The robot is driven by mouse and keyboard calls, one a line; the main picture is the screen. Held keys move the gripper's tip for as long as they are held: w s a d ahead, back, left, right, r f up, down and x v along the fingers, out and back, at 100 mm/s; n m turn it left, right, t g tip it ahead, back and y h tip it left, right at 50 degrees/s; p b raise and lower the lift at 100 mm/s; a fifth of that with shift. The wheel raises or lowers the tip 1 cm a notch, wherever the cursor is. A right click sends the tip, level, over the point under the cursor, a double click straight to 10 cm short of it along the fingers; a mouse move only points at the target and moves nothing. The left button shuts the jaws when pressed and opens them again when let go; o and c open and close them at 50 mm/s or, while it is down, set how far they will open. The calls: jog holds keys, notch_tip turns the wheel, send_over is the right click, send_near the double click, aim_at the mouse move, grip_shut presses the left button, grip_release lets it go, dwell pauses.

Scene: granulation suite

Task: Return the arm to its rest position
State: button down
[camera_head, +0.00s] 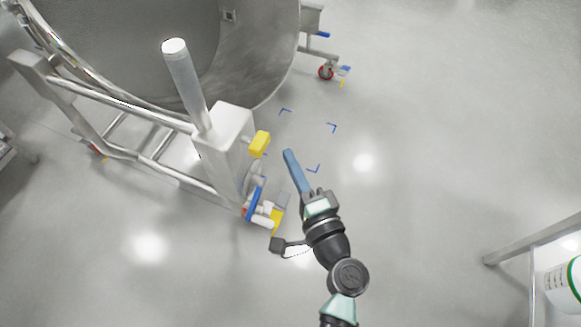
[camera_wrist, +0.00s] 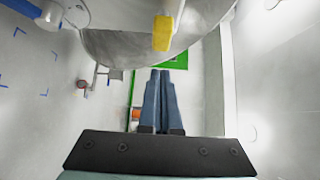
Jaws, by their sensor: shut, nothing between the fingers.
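My gripper (camera_head: 290,158) is at the end of my arm, stretched out over the floor in the head view, just right of the wheeled frame of a large metal vessel. Its blue fingers lie together in the wrist view (camera_wrist: 164,74), with nothing between them. A yellow block (camera_head: 260,144) on the frame's grey housing is close to the left of the fingertips in the head view. The same yellow block seems to show in the wrist view (camera_wrist: 163,33), just beyond the fingertips. I cannot tell the exact gap.
The large steel vessel (camera_head: 262,60) on its wheeled frame (camera_head: 125,105) fills the upper left. A metal table (camera_head: 530,240) with a white container (camera_head: 565,285) stands at lower right. The floor between is clear, with blue corner marks.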

jog(key=v, duration=1)
jog(key=w+a+r+n+t+h, duration=0.1)
jog(key=w+r+n, duration=0.3)
jog(key=r, duration=0.5)
jog(key=w+r+n+t+h, duration=0.1)
jog(key=w+r+n, duration=0.25)
jog(key=r, duration=0.55)
jog(key=w+a+r+n+t, duration=0.1)
jog(key=w+r+n, duration=0.3)
jog(key=r, duration=0.5)
jog(key=s+r+n+t+h, duration=0.1)
jog(key=s+r+t+h, duration=0.4)
jog(key=r, duration=0.9)
jog(key=s+r+t+h, duration=0.1)
jog(key=s+r+t, duration=0.45)
jog(key=r, duration=0.85)
notch_tip(320, 180, up, 21)
jog(key=g+p, duration=0.2)
jog(key=p, duration=1.9)
jog(key=shift+f, duration=0.15)
